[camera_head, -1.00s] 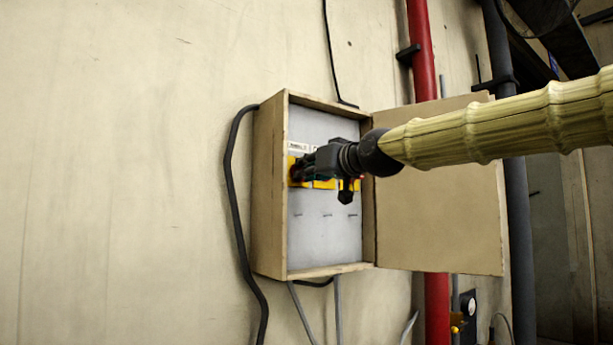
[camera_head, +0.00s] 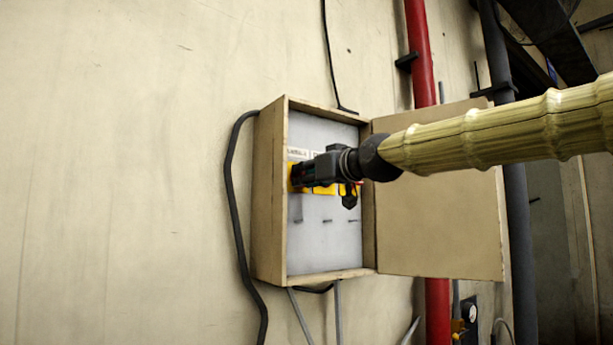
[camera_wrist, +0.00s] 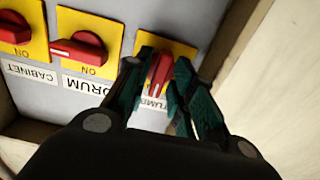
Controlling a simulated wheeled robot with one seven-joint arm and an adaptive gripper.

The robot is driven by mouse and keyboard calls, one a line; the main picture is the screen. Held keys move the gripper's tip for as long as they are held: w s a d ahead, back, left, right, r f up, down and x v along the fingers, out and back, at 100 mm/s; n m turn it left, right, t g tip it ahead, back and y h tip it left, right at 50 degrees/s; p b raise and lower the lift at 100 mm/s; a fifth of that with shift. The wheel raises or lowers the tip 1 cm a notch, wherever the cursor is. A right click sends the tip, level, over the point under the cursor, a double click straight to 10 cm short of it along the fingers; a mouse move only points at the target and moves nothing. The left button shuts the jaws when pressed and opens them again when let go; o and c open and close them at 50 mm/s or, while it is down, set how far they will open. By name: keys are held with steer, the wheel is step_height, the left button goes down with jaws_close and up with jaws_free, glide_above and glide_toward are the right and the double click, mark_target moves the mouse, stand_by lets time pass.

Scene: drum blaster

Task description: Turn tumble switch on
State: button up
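The tumble switch (camera_wrist: 160,74) has a red knob on a yellow plate, at the right of a row of three in the wrist view. Its knob stands nearly upright there, while the neighbouring knobs lie closer to level. My gripper (camera_wrist: 161,68) has one teal finger on each side of this knob, closed in on it; any thin gap is hard to see. The label below it is upside down and partly covered by a finger. In the head view my gripper (camera_head: 300,174) reaches the left end of the yellow row, hiding the tumble knob.
The drum switch (camera_wrist: 80,50) and cabinet switch (camera_wrist: 14,28) sit beside it. The wooden box (camera_head: 269,195) has side walls close around the panel. Its open door (camera_head: 440,225) stands to the right, behind my arm. A red pipe (camera_head: 420,60) runs beyond.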

steer(key=shift+r, duration=0.1)
steer(key=v, duration=0.7)
steer(key=shift+s+d, duration=0.2)
steer(key=shift+s, duration=0.05)
stand_by(0.5)
